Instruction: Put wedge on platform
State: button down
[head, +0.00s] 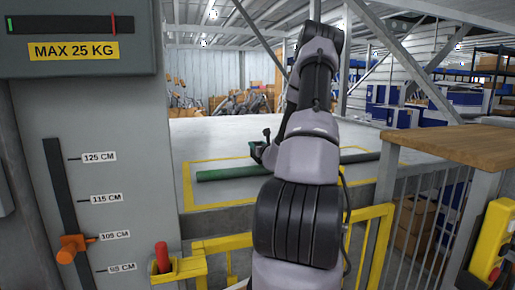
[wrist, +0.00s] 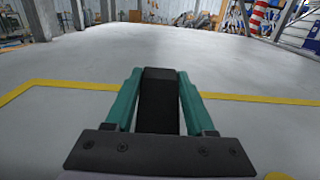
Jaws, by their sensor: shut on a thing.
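My gripper (wrist: 160,92) is shut on a dark block, which looks like the wedge (wrist: 158,105); the block stands between the two green fingers in the wrist view. In the head view my gripper (head: 262,148) is partly hidden by my own arm, above a yellow-outlined area. A wide grey surface (head: 225,135) with this yellow outline (head: 187,188) lies beyond the railing; it may be the platform. It also shows in the wrist view (wrist: 75,65). Nothing is seen touching the held block from below.
A green bar (head: 230,173) lies across the outlined area. A yellow railing (head: 215,243) stands in front, with a wood-topped counter (head: 455,143) at right. A grey panel (head: 90,170) with a height scale and orange slider (head: 72,245) stands at left. The far grey surface is clear.

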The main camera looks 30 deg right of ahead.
jog(key=shift+f, duration=0.35)
jog(key=shift+f, duration=0.1)
jog(key=shift+s+f, duration=0.1)
jog(key=shift+f, duration=0.4)
jog(key=shift+c, duration=1.2)
grip_release()
jog(key=shift+f, duration=0.1)
jog(key=shift+r, duration=0.7)
jog(key=v, duration=1.2)
